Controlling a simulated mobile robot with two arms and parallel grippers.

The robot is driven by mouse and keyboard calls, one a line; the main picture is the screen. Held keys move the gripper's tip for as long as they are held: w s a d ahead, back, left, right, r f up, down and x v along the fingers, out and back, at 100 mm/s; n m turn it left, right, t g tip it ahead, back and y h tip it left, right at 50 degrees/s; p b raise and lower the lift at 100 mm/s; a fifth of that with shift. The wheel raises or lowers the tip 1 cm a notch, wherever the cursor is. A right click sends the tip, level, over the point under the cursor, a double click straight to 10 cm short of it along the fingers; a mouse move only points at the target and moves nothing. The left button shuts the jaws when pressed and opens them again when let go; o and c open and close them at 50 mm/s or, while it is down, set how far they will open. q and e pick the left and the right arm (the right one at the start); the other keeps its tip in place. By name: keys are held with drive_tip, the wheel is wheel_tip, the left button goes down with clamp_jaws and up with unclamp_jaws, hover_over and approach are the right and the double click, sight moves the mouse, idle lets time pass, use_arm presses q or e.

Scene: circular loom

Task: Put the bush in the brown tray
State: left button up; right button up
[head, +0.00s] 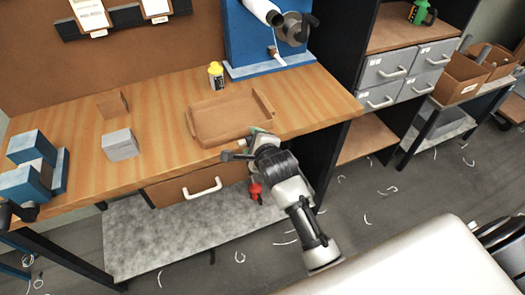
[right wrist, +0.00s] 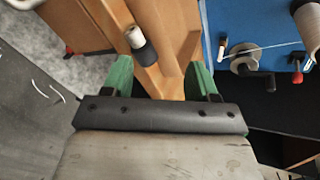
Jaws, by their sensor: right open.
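The brown tray (head: 204,137) lies on the wooden bench, and its inside looks empty in the head view. Its wooden parts show beyond my fingers in the right wrist view (right wrist: 171,52). My right gripper (head: 246,144) is open at the bench's front edge, by the tray's near right corner. In the right wrist view its green fingers (right wrist: 162,72) stand apart. A short cylinder, pale with a dark band (right wrist: 140,44), shows just beyond the left finger. It may be the bush; I cannot tell what it touches. My left gripper is not in view.
A yellow bottle (head: 216,76) stands behind the tray. A grey block (head: 120,145) and a brown block (head: 112,104) sit to its left, with a blue vise (head: 32,150) farther left. The blue loom stand (head: 245,40) rises behind. A drawer handle (head: 202,188) protrudes below the bench top.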

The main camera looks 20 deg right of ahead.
drive_tip(key=v, duration=0.7)
drive_tip(key=shift+s+r+b, duration=0.15)
drive_tip(key=shift+s+b, duration=0.15)
drive_tip(key=shift+s, duration=0.1)
